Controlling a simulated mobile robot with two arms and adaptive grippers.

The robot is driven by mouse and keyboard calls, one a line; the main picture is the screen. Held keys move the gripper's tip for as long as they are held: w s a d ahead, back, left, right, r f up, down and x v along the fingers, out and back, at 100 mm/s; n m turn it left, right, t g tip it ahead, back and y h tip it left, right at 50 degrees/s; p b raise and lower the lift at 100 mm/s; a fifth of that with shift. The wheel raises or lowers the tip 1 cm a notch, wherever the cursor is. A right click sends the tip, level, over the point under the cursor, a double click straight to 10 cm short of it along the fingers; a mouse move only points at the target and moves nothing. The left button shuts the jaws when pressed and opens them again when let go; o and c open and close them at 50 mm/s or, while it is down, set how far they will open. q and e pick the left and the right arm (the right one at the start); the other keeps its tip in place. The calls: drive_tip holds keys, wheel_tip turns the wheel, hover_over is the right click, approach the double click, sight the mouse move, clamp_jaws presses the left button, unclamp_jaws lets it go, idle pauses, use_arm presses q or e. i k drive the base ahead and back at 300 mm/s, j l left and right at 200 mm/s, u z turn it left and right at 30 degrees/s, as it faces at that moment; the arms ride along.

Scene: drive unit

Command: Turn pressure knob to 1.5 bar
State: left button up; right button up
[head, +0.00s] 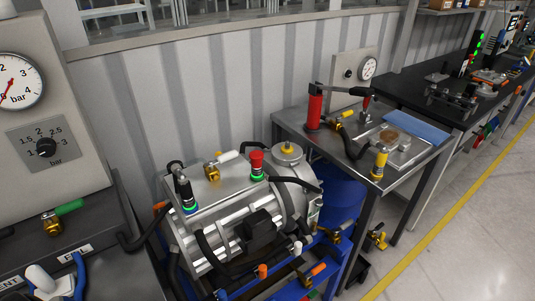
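Neither of my grippers is in the head view, and nothing touches the knob.
A dark bench (100,276) with a green-handled valve (66,217) stands below the panel. The silver drive unit (235,215), with hoses and valves, fills the middle. A metal table (292,122) and a black workbench (410,82) stand behind. The space in front of the knob looks clear.

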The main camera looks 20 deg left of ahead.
sight(46, 146)
drive_tip(key=u, duration=2.15)
drive_tip(key=k+j+z, duration=0.15)
drive_tip(key=z, duration=0.25)
drive_tip(key=k+j+z, duration=0.1)
drive_tip(key=z, duration=0.3)
drive_tip(key=k+z, duration=0.25)
drive_tip(key=z, duration=0.15)
